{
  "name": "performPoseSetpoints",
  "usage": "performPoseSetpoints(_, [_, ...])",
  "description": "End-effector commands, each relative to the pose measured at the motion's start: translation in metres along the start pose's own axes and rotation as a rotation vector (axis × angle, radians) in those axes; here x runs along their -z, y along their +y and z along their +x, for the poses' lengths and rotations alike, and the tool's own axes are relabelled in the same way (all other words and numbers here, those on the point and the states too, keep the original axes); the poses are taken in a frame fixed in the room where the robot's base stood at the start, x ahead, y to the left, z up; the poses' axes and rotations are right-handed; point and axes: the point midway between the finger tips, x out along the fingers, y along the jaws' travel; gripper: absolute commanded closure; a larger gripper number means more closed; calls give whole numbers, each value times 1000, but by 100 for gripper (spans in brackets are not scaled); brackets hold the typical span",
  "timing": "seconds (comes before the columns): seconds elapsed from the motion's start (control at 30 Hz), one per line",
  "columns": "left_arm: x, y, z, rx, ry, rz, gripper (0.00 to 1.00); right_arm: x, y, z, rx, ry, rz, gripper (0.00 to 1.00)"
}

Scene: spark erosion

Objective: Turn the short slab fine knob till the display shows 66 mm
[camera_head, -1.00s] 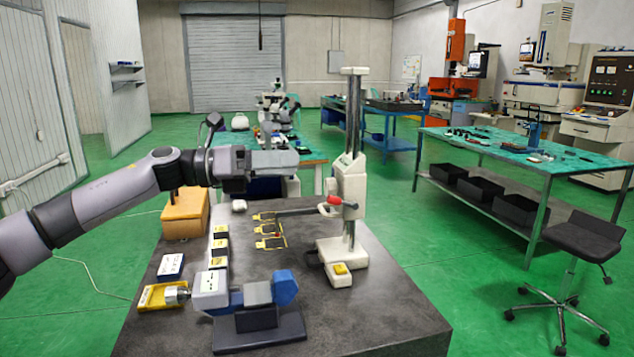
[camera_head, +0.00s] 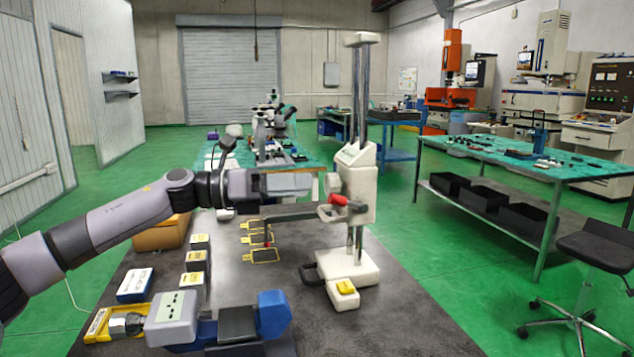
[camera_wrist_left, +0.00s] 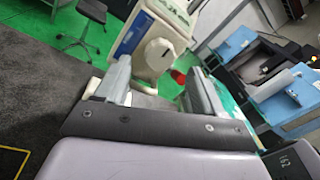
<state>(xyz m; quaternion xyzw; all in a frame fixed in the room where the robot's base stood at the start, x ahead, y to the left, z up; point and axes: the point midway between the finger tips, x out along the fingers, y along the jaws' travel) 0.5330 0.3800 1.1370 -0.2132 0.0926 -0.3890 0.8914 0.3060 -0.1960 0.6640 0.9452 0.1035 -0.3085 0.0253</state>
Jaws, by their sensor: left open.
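The height gauge is a white head (camera_head: 352,196) on twin upright columns over a white base. Its round white fine knob (camera_head: 333,184) is on the head's left side. In the left wrist view the knob (camera_wrist_left: 158,54) shows a dark line on its face. The slanted display (camera_head: 350,153) tops the head; I cannot read its figures. My left gripper (camera_head: 318,184) comes in level from the left, open and empty, with its tips close to the knob. In the wrist view the knob lies just beyond the open fingers (camera_wrist_left: 158,88), apparently untouched. My right gripper is out of view.
Small blocks (camera_head: 195,262) and a grey and blue device (camera_head: 172,312) stand left and front.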

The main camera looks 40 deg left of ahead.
Motion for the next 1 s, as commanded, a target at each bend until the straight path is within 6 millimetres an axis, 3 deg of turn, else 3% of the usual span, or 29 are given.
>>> performPoseSetpoints(0.1, [-4,-2,19,3,-1,0,31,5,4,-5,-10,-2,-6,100])
performPoseSetpoints(0.3, [-2,-1,38,1,-1,0,31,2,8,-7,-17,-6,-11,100])
performPoseSetpoints(0.63, [0,0,42,-1,1,0,31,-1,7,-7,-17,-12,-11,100])
performPoseSetpoints(0.67, [0,0,42,-1,1,0,38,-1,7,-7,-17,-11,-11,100])
performPoseSetpoints(0.8, [0,0,41,-1,1,0,84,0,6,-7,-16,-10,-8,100])
performPoseSetpoints(0.83, [0,0,41,-1,1,0,88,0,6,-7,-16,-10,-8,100])
performPoseSetpoints(1.0, [0,0,41,1,-2,-25,87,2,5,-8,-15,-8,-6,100])
